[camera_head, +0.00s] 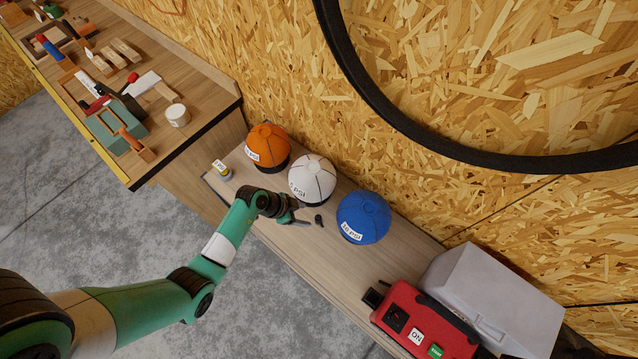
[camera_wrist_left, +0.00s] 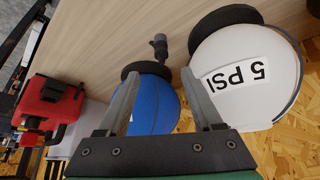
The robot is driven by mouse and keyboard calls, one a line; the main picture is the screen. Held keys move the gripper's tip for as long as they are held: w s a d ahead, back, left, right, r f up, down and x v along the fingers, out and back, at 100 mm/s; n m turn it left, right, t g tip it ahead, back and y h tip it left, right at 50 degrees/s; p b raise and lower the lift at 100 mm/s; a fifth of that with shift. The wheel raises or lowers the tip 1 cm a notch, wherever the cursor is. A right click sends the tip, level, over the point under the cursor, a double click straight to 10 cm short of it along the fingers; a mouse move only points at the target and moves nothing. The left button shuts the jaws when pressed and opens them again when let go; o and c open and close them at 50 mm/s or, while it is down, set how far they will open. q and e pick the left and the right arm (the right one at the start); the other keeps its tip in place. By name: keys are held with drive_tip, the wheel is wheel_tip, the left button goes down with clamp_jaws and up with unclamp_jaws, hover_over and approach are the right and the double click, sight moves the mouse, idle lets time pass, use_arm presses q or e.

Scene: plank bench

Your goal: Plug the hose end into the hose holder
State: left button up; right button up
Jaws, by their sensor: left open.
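A small black fitting (camera_head: 319,220) stands on the low bench between the white and blue caps; it looks like the hose end or the hose holder, but I cannot tell which. It shows as a dark grey stepped piece (camera_wrist_left: 160,46) in the left wrist view, beyond the fingertips and roughly in line with the gap between them. My left gripper (camera_head: 304,214) is open and empty, close beside the fitting, apart from it in the wrist view. Its two grey fingers (camera_wrist_left: 159,74) point toward the bench. No hose run to the fitting is visible. My right gripper is not in view.
Orange (camera_head: 267,145), white (camera_head: 313,178) and blue (camera_head: 364,216) caps with PSI labels line the low bench (camera_head: 300,258). A red machine (camera_head: 428,322) with ON and green labels and a grey case (camera_head: 494,300) are at right. A thick black ring (camera_head: 385,103) hangs before the wall.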

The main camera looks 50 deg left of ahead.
sight(317, 217)
use_arm(q)
drive_tip(key=b+x, duration=0.2)
drive_tip(key=x, duration=0.3)
drive_tip(key=shift+w, duration=0.1)
drive_tip(key=shift+w+f, duration=0.1)
drive_tip(key=shift+f, duration=0.05)
drive_tip(key=b+x, duration=0.3)
drive_tip(key=x, duration=0.2)
drive_tip(key=shift+f, duration=0.1)
clamp_jaws()
